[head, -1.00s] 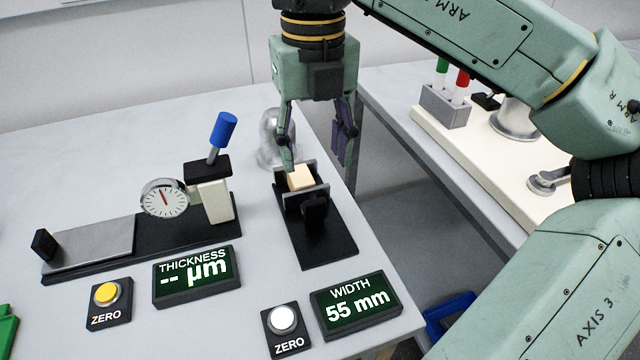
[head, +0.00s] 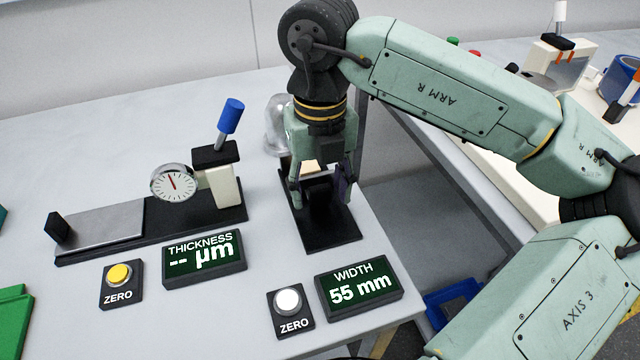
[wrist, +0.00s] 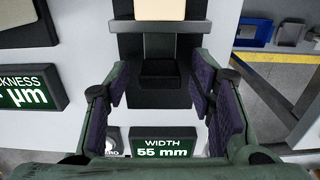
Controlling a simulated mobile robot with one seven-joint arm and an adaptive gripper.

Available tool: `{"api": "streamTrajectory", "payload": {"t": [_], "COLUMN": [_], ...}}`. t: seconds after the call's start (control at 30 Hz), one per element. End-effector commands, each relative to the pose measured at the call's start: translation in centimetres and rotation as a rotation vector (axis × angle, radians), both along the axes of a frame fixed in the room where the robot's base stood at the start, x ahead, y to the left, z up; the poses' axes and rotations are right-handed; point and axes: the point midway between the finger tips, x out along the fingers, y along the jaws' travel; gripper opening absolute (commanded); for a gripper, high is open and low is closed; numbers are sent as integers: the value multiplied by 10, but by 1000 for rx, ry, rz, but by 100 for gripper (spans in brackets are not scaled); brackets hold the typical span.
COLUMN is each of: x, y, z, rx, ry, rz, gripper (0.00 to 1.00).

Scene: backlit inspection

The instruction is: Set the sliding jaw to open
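The width gauge is a black base (head: 325,237) with a pale beige block (wrist: 159,9) at its jaws. The sliding jaw (wrist: 160,45) is a dark upright plate with a grey top edge, and a black handle block (wrist: 160,74) stands on its near side. In the head view my gripper (head: 322,198) hides much of the jaws. My gripper also shows in the wrist view (wrist: 158,88), open, with one finger to each side of the handle and gaps between. The width display (head: 360,287) reads 55 mm.
The thickness gauge (head: 172,182) with its dial and blue-topped lever stands left of the gripper. Its display (head: 204,259), a yellow zero button (head: 119,273) and a white zero button (head: 288,300) sit in front. A clear dome (head: 277,125) stands behind. The table's right edge is close.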

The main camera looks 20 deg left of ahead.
Motion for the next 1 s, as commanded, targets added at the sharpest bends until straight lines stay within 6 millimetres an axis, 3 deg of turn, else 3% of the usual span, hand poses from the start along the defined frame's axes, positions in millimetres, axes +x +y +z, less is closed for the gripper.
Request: {"api": "streamTrajectory", "payload": {"t": [0.7, 1.0], "x": [0, 0], "y": [0, 0], "z": [0, 1], "rx": [0, -1], "ry": [0, -1], "rz": [0, -1], "gripper": [1, 0]}}
